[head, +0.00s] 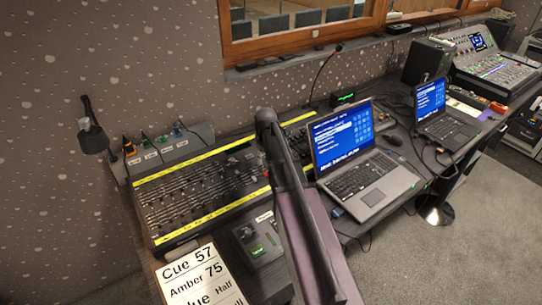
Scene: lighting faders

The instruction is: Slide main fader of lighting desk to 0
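The lighting desk (202,188) is a dark board with rows of small faders between yellow labelled strips, on the left of the worktop in the head view. Its right end runs behind a long dark upright part, which seems to be my arm. The faders are too small to read, and I cannot pick out the main fader or its setting. A small grey box (262,246) with a green-lit part sits just in front of the desk. My gripper's fingers cannot be made out in this view.
A cue sheet (200,279) lies at the front left. An open laptop (356,157) stands right of the desk, with a second laptop (442,116) beyond. A gooseneck lamp (91,127) and coloured plugs stand behind the desk's left end. Carpeted floor (463,235) is open at right.

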